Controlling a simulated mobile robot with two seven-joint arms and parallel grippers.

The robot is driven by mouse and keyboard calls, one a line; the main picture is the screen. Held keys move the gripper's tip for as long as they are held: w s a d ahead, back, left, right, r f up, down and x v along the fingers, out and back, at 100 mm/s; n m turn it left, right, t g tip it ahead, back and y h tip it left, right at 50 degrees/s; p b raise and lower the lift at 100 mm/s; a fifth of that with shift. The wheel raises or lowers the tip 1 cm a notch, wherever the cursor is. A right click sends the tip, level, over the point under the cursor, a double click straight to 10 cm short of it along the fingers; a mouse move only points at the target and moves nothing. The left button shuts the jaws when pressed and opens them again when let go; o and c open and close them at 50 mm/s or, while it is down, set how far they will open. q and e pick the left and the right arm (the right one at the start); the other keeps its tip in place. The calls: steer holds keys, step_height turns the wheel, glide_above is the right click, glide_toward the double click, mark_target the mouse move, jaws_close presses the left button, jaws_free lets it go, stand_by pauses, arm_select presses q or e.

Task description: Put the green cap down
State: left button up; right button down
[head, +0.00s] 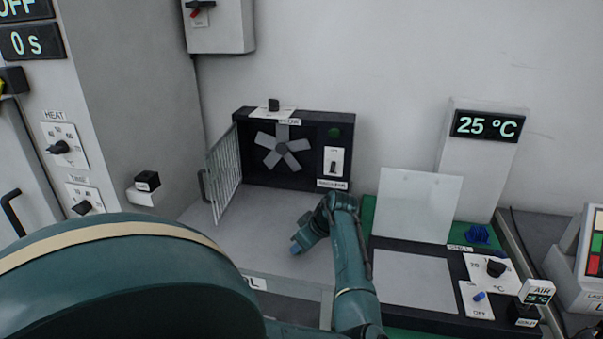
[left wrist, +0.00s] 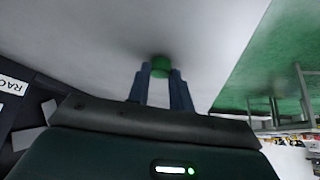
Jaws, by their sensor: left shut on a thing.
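The green cap (left wrist: 160,65) shows in the left wrist view between the two blue fingertips of my left gripper (left wrist: 161,75), which is shut on it. A pale grey surface lies just beyond the cap; I cannot tell whether the cap touches it. In the head view my left gripper (head: 297,247) points down and left over the grey bench top (head: 255,235), in front of the black fan box. The cap itself is hidden there. My right gripper is not in view.
The black fan box (head: 320,121) has its grille door (head: 224,172) swung open to the left. Bench around my gripper looks clear.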

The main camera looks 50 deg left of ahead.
arm_select(q)
steer(key=o, duration=0.5)
steer(key=shift+f, duration=0.15)
steer(key=shift+c, duration=0.2)
steer(key=o, duration=0.5)
steer(key=shift+c, duration=0.2)
steer(key=b+v, duration=0.1)
steer(key=v, duration=1.1)
steer(key=shift+r, duration=0.25)
